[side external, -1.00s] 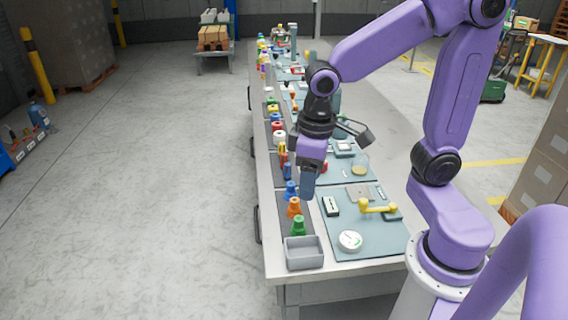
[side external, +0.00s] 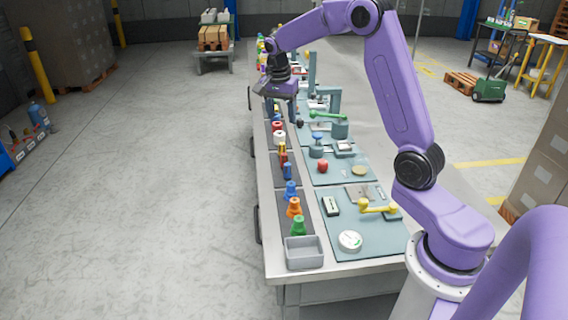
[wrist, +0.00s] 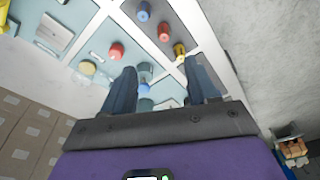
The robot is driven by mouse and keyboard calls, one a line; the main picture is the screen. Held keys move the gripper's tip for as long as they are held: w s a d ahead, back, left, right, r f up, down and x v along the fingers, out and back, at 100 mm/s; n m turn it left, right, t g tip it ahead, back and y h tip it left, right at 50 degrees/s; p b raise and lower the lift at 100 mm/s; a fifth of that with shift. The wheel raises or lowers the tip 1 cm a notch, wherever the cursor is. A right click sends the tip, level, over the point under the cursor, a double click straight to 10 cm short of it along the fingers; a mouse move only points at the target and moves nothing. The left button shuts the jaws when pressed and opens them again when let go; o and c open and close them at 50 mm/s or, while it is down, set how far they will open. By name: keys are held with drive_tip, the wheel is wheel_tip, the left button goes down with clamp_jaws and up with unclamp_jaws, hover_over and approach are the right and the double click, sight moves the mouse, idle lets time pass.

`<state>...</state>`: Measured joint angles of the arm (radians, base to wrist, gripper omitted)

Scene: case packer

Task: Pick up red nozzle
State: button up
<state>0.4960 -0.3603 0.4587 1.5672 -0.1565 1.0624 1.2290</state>
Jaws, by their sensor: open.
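My gripper (side external: 283,113) is open, fingers pointing down, above the left strip of the bench around its middle; it also shows in the wrist view (wrist: 163,82) with nothing held. I cannot tell for sure which thing is the red nozzle. A small red piece (side external: 283,158) stands in the left row, between a yellow piece and a blue piece (side external: 287,171); a red piece also shows in the wrist view (wrist: 164,31), ahead of the fingers. A rounder red thing (side external: 322,166) sits on the blue-grey mat to the right; it resembles the red knob (wrist: 116,50).
Tapered blue (side external: 290,190), orange (side external: 294,208) and green (side external: 298,226) pieces stand at the near end, before a grey bin (side external: 304,252). A yellow-handled valve (side external: 376,207) and a green-handled fixture (side external: 328,115) rise from the mats. Bare floor lies left of the bench.

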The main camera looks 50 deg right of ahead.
hover_over(284, 154)
drive_tip(key=s, duration=0.1)
wheel_tip(284, 154, down, 11)
drive_tip(key=shift+w+f, duration=0.2)
drive_tip(key=shift+f, duration=0.85)
drive_tip(key=shift+w+f, duration=0.15)
drive_tip(key=shift+f, duration=0.9)
drive_tip(key=shift+w+f, duration=0.2)
drive_tip(key=shift+f, duration=0.85)
clamp_jaws()
